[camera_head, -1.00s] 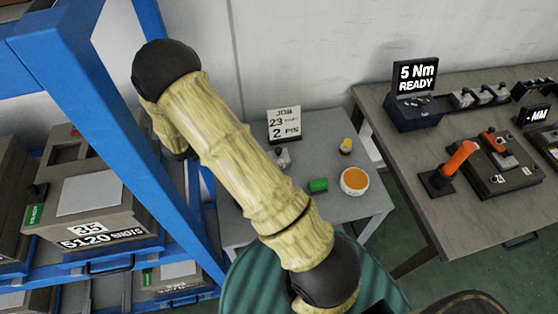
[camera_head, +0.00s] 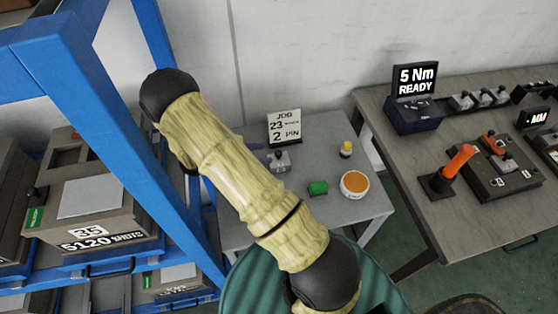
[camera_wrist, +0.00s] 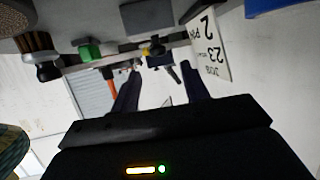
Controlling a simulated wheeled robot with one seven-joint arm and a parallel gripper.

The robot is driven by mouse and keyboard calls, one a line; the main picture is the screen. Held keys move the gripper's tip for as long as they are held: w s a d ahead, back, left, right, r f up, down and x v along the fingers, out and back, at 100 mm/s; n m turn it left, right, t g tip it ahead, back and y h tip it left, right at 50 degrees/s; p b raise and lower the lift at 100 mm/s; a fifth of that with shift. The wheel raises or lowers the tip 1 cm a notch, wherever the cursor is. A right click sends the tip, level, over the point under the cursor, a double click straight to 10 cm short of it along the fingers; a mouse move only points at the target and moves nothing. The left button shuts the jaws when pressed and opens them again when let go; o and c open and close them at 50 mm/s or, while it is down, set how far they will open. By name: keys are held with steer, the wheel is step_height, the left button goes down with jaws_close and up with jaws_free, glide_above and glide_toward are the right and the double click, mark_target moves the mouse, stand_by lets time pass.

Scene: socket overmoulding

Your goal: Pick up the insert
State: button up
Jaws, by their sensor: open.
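A small grey metallic piece (camera_head: 279,161), which looks like the insert, sits on the small grey table in front of the job card. In the head view my forearm crosses just left of it and hides most of my gripper. In the wrist view my gripper (camera_wrist: 163,68) has its two dark fingers spread apart. Small grey and dark parts (camera_wrist: 172,71) show between and beyond the fingertips. I cannot tell whether the fingers touch any of them. Nothing is clearly held.
The job card (camera_head: 284,127) stands behind the piece. A green block (camera_head: 317,188), a white bowl of orange material (camera_head: 354,184) and a yellow-topped item (camera_head: 346,149) share the table. A blue rack (camera_head: 105,120) stands close on the left. A workbench (camera_head: 400,160) is at right.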

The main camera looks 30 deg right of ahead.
mark_target(277, 153)
steer(key=shift+x, duration=0.9)
steer(key=x, duration=0.2)
steer(key=p+x, duration=0.1)
steer(key=x, duration=0.2)
steer(key=shift+f, duration=0.35)
steer(key=shift+a, duration=0.1)
steer(key=shift+s, duration=0.1)
jaws_close()
